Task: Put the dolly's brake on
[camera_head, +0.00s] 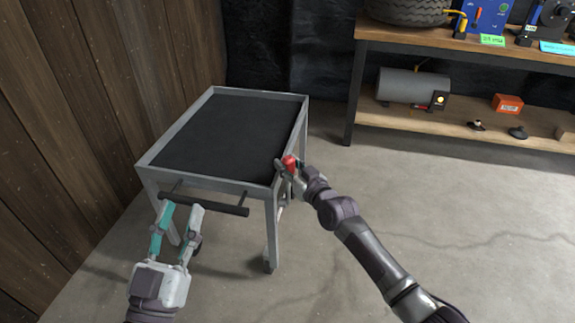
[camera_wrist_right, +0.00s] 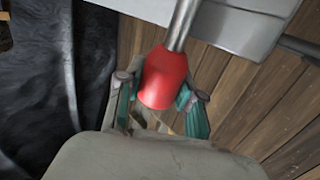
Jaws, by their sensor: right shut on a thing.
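The dolly (camera_head: 148,161) is a grey metal frame with a black top, standing by the wooden wall, with a dark push bar (camera_head: 205,204) at its near end. A red brake knob (camera_head: 290,162) is at its right near corner. In the right wrist view the red knob (camera_wrist_right: 165,78) sits on a metal rod between the fingers. My right gripper (camera_head: 286,166) is shut on the red knob. My left gripper (camera_head: 181,208) is open, its two teal and grey fingers apart just below the push bar, with nothing between them.
A wooden shelf unit (camera_head: 460,41) stands at the back right, holding a tire (camera_head: 408,10), a grey cylinder tank (camera_head: 412,87) and an orange box (camera_head: 507,104). The plank wall (camera_head: 75,120) is close on the left. The concrete floor on the right is clear.

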